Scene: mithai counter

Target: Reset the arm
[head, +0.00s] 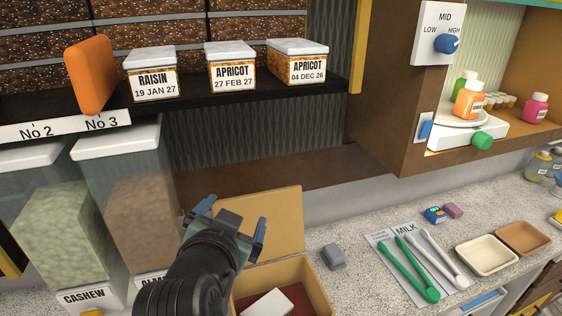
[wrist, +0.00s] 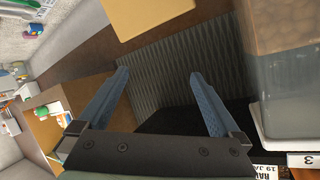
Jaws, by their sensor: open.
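My gripper (head: 232,216) is raised over the counter in the head view, in front of an open cardboard box (head: 285,278). In the wrist view its two blue-grey fingers (wrist: 155,98) stand wide apart with nothing between them. Beyond them the wrist view shows a ribbed dark panel (wrist: 160,70). My arm hides part of the box and of the right-hand dispenser.
Dispensers of cashew (head: 58,238) and another nut (head: 140,215) stand close on the left. Above is a dark shelf (head: 225,110) with raisin and apricot jars (head: 232,66) and an orange block (head: 90,74). Tongs (head: 417,268) and trays (head: 487,255) lie right.

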